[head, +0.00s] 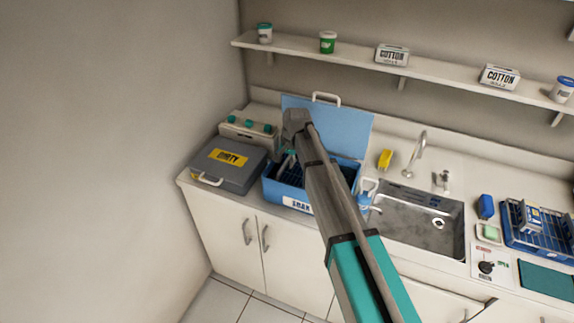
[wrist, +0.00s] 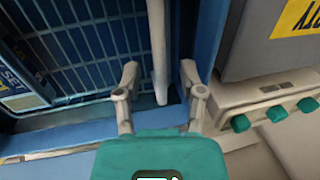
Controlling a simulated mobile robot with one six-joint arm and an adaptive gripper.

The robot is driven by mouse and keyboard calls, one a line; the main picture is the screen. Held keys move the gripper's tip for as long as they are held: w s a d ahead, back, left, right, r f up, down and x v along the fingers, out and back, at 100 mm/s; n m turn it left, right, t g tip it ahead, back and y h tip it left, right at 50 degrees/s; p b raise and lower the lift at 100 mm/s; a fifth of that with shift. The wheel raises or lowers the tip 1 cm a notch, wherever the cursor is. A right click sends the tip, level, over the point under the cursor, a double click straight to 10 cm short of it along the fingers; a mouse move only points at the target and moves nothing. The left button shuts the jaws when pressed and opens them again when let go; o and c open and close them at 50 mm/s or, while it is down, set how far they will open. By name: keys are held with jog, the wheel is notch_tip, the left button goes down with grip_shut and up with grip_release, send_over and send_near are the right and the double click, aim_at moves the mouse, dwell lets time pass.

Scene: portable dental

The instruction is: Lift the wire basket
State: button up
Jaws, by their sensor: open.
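The dark blue wire basket (wrist: 88,42) fills the upper left of the wrist view and sits inside a blue tub (wrist: 75,136). In the head view, the tub (head: 282,193) stands on the counter with its lid raised, and my arm hides much of its inside. A pale bar (wrist: 158,45), which looks like the basket's handle, runs between my fingertips along the basket's side. My gripper (wrist: 160,78) is open, with one finger on each side of the bar. I cannot tell whether either finger touches it.
A grey box marked DIRTY (head: 228,164) stands close left of the tub. A device with teal knobs (head: 248,128) is behind it. The raised blue lid (head: 350,130) rises behind my arm. A sink (head: 420,220) lies to the right, and a shelf (head: 440,72) runs above.

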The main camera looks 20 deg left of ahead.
dwell(0.3)
grip_shut()
dwell(0.3)
notch_tip(320, 180, up, 8)
jog(key=p, duration=0.8)
grip_release()
jog(key=shift+f, duration=0.15)
dwell(0.4)
